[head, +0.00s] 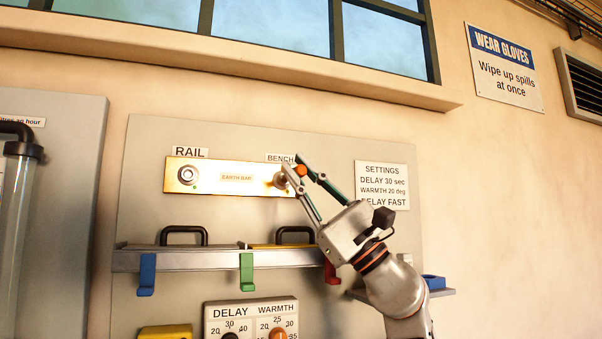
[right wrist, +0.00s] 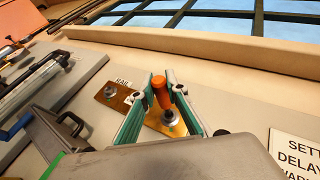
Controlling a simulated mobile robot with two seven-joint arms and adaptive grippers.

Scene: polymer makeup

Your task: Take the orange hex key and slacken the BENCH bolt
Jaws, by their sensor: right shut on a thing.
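My right gripper (head: 294,163) is shut on the orange hex key (head: 301,171) in front of the BENCH end of the brass earth bar (head: 225,188). In the right wrist view the key's orange handle (right wrist: 161,92) sits between the fingertips, and the BENCH bolt (right wrist: 171,117) is just beyond it. The BENCH bolt (head: 280,180) is partly covered by a finger in the head view. The key tip is hidden, so I cannot tell whether it is seated in the bolt. The RAIL bolt (head: 188,175) is at the bar's left end. My left gripper is not in view.
Below the bar is a grey rail (head: 185,260) with blue (head: 147,274), green (head: 246,272) and red (head: 331,272) hooks and two black handles. A settings sign (head: 382,185) is right of the bar. DELAY and WARMTH dials (head: 251,318) are lower down.

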